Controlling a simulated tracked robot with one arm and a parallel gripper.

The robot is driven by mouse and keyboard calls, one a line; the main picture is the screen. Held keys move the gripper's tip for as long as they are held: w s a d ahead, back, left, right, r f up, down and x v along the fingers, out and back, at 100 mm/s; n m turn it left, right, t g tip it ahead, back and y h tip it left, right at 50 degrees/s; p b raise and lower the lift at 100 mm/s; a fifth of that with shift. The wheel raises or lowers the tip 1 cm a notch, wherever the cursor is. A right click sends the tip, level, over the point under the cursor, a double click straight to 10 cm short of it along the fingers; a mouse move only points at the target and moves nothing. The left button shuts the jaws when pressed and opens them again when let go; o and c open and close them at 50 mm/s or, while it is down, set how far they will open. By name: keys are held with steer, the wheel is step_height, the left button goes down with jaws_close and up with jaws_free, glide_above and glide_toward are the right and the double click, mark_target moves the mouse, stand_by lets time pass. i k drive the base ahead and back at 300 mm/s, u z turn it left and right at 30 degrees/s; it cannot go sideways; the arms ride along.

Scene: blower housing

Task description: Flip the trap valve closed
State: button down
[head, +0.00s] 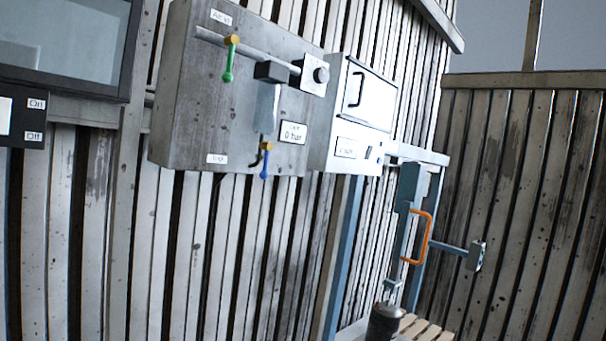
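A grey metal panel box (185,100) is fixed to the plank wall at upper centre. At its lower edge is a small valve with a brass body and a blue lever (264,166). The blue lever hangs straight down, below a clear bowl (266,108) under a dark block. A small white label (217,158) lies to its left, its text too small to read surely; this seems to be the trap valve. Higher up, a second valve with a green lever (228,66) sits on a horizontal pipe, its lever hanging down. My gripper is not in view.
A gauge label (293,132) reads 0 bar. A white cabinet (361,100) adjoins the panel on the right. A blue-grey stand with an orange handle (418,238) stands at lower right. A screen (70,40) and an On/Off box (20,117) are at left.

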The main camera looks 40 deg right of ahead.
mark_target(268, 146)
steer(key=z, duration=0.65)
steer(key=i, duration=1.45)
